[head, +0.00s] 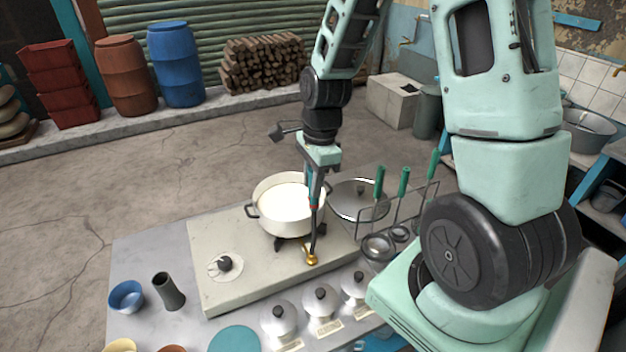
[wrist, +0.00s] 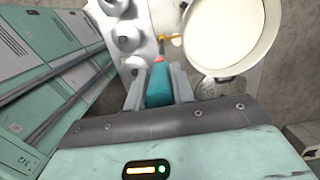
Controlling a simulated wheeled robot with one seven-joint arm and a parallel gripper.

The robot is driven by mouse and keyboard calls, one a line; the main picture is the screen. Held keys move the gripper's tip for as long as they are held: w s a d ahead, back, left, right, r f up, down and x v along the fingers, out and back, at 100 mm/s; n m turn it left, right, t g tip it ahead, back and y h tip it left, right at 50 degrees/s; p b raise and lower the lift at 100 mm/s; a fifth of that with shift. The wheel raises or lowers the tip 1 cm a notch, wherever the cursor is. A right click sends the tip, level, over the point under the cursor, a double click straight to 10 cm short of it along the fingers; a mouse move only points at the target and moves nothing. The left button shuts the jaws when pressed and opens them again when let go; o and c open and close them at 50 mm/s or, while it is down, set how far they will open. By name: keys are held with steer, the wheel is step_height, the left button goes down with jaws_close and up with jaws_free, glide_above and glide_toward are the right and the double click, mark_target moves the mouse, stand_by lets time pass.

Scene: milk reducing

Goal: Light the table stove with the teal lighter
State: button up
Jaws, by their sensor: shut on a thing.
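My gripper (head: 314,182) is shut on the teal lighter (wrist: 159,86), whose teal body sits between the fingers in the wrist view. The lighter's red part shows at its front, and its thin dark stem (head: 313,235) points down in the head view. A white pot (head: 270,225) of white liquid stands on the dark burner (head: 290,243). No flame is visible.
Several lidded pots (head: 320,301) line the table's front. A rack with green-handled ladles (head: 403,183) and a large lid (head: 357,199) stand to the right. A blue bowl (head: 126,297) and a dark cup (head: 168,291) are at the left.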

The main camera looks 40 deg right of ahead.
steer(key=shift+f, duration=0.55)
stand_by(0.8)
steer(key=shift+r, duration=0.1)
step_height(320, 180, up, 8)
steer(key=p, duration=0.7)
stand_by(0.4)
